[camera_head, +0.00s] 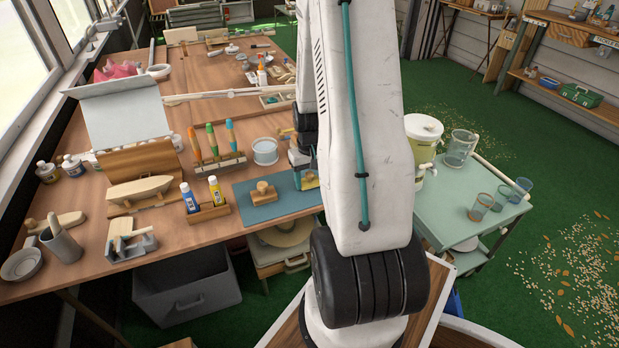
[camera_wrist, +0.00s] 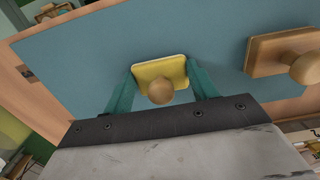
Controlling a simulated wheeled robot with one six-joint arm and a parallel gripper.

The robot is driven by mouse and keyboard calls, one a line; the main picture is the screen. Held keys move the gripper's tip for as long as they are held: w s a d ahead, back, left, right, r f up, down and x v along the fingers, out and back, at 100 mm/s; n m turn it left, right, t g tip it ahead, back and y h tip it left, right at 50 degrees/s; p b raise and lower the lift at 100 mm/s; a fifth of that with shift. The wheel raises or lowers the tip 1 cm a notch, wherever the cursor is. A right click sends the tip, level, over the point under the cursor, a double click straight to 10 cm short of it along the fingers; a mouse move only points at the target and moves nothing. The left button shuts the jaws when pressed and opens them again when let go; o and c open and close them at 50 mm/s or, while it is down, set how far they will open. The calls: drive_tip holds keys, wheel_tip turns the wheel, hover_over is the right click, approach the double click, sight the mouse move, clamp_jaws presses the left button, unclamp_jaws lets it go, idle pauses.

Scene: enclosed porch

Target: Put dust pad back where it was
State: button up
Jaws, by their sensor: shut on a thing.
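The dust pad looks like a yellow rectangular pad with a round wooden knob (camera_wrist: 160,90). In the wrist view it sits between the two teal fingers of my gripper (camera_wrist: 161,70), which are shut on it. Its underside is hidden. In the head view my gripper (camera_head: 306,178) is over the right part of the blue mat (camera_head: 262,213), and a bit of the yellow pad (camera_head: 312,182) shows there. I cannot tell whether the pad touches the mat. A wooden block with a knob (camera_head: 263,193) lies on the mat to the left; it also shows at the right in the wrist view (camera_wrist: 262,52).
Left of the mat are a wooden holder with two glue bottles (camera_head: 208,211) and a rack of colored-handled tools (camera_head: 217,165). A clear round tub (camera_head: 265,151) stands behind the mat. A green cart (camera_head: 455,215) with cups stands to the right, beyond my arm.

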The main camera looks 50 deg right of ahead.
sight(310, 173)
drive_tip(key=o, duration=1.2)
drive_tip(key=shift+f, duration=0.1)
wheel_tip(310, 173, up, 12)
drive_tip(key=w+a+r+n, duration=0.1)
drive_tip(key=w+a+r, duration=0.1)
drive_tip(key=a+r, duration=0.65)
drive_tip(key=s+a+r+n, duration=0.1)
drive_tip(key=s+a+r, duration=0.2)
drive_tip(key=a, duration=0.4)
drive_tip(key=s+a+r+n+t, duration=0.1)
drive_tip(key=s+a+r+n, duration=0.1)
drive_tip(key=s+a, duration=0.4)
drive_tip(key=s+a+r+n, duration=0.2)
drive_tip(key=s+a+r, duration=0.3)
drive_tip(key=a, duration=0.3)
drive_tip(key=shift+s+a+t, duration=0.2)
drive_tip(key=shift+a+t, duration=0.1)
drive_tip(key=shift+a, duration=0.1)
